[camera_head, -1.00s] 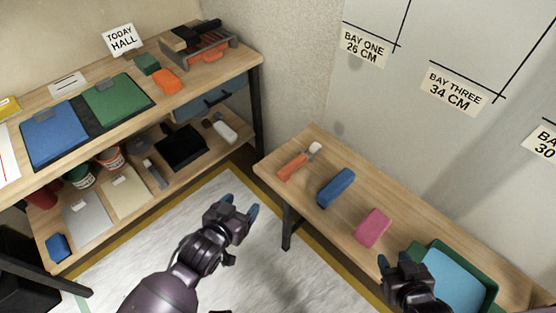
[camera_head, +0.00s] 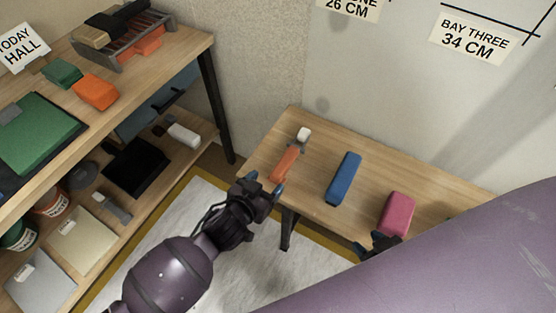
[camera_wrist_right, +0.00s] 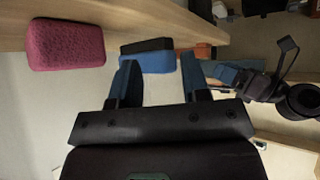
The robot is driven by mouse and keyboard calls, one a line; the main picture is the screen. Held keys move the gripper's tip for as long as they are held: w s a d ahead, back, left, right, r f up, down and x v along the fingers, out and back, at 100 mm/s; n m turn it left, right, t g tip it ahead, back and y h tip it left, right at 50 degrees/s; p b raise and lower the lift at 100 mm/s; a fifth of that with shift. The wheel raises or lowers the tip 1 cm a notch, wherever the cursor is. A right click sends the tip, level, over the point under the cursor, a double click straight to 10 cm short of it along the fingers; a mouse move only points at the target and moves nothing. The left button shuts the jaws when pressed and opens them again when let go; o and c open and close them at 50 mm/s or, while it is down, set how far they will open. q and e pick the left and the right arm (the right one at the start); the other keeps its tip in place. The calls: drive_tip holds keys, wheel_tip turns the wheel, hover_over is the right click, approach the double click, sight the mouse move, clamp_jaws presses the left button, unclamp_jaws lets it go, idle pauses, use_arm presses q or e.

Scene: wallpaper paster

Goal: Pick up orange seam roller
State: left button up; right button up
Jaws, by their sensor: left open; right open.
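The orange seam roller (camera_head: 284,165) lies on the wooden bench, its white roller end (camera_head: 304,134) toward the wall. My left gripper (camera_head: 264,185) is open and empty at the bench's left front edge, just short of the orange handle's near end. I cannot tell whether it touches the handle. My right gripper (camera_head: 375,244) is by the front edge below the pink block, partly hidden by my purple arm. In the right wrist view its jaws (camera_wrist_right: 160,78) are open and empty. An orange piece (camera_wrist_right: 203,51), probably the seam roller, shows there behind the blue block.
The bench (camera_head: 325,140) also holds a blue block (camera_head: 344,177) beside the roller and a pink block (camera_head: 397,213) further right. A shelf unit (camera_head: 188,52) with an orange block (camera_head: 96,92) and supplies stands at left. The floor between is open.

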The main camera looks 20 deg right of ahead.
sight(282, 165)
use_arm(q)
drive_tip(key=b+x, duration=0.1)
drive_tip(key=x, duration=0.2)
drive_tip(key=shift+w+d+f, duration=0.1)
drive_tip(key=shift+d+f, duration=0.2)
drive_tip(key=shift+f, duration=0.05)
drive_tip(key=shift+w+d, duration=0.25)
drive_tip(key=shift+d, duration=0.05)
drive_tip(key=b+x, duration=0.2)
drive_tip(key=x, duration=0.1)
drive_tip(key=shift+w+f, duration=0.2)
drive_tip(key=shift+f, duration=0.3)
drive_tip(key=shift+w+d+f, duration=0.1)
drive_tip(key=shift+w+d, duration=0.3)
drive_tip(key=shift+d, duration=0.1)
use_arm(e)
drive_tip(key=shift+w+a+f+n, duration=0.2)
drive_tip(key=shift+w+f+n, duration=0.2)
drive_tip(key=shift+f, duration=0.3)
use_arm(q)
drive_tip(key=shift+w+d, duration=0.1)
drive_tip(key=shift+w, duration=0.05)
use_arm(e)
drive_tip(key=shift+w+r, duration=0.1)
drive_tip(key=shift+r, duration=0.15)
use_arm(q)
drive_tip(key=c, duration=1)
use_arm(e)
drive_tip(key=shift+s+f, duration=0.3)
